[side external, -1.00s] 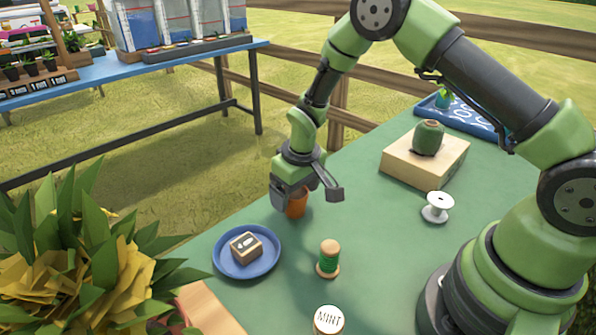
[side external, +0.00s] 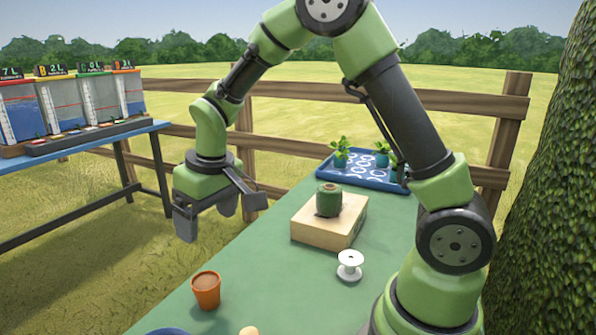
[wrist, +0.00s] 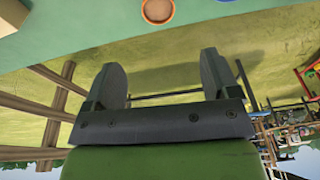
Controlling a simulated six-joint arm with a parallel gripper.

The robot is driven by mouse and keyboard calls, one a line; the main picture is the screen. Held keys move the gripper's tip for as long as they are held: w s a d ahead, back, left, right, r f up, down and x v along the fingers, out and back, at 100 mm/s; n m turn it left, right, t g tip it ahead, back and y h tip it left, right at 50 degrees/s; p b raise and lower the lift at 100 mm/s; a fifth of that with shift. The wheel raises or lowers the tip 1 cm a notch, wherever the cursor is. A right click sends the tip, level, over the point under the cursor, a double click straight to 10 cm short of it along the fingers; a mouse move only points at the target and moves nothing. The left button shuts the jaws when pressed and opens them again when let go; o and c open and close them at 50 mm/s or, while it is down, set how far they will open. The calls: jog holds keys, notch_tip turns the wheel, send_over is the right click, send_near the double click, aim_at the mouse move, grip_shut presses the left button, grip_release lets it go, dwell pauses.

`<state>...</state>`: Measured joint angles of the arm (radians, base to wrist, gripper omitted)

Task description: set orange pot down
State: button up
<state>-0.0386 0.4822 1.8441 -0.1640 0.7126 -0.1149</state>
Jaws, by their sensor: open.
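The orange pot (side external: 206,289) stands upright on the green table, filled to near its rim with something brown. It also shows from above at the top of the wrist view (wrist: 158,11). My gripper (side external: 212,222) is open and empty. It is raised above the pot and apart from it. In the wrist view both fingers (wrist: 163,78) are spread with nothing between them, and grass lies beyond.
Right of the pot are a white spool (side external: 349,265) and a wooden block (side external: 318,232) bearing a green twine roll (side external: 328,200). A blue tray (side external: 352,178) with small plants stands at the back. The blue plate (side external: 168,331) is mostly cut off at the bottom.

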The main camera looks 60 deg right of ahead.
jog(key=s+r+m+t+y, duration=0.1)
jog(key=s+r+t, duration=0.1)
jog(key=s+r, duration=0.4)
jog(key=s+a+r+m+t, duration=0.1)
jog(key=s+r, duration=0.5)
jog(key=s, duration=0.7)
jog(key=shift+s+r+m+t+y, duration=0.25)
jog(key=shift+r+m+t+y, duration=0.15)
jog(key=shift+m+t, duration=0.4)
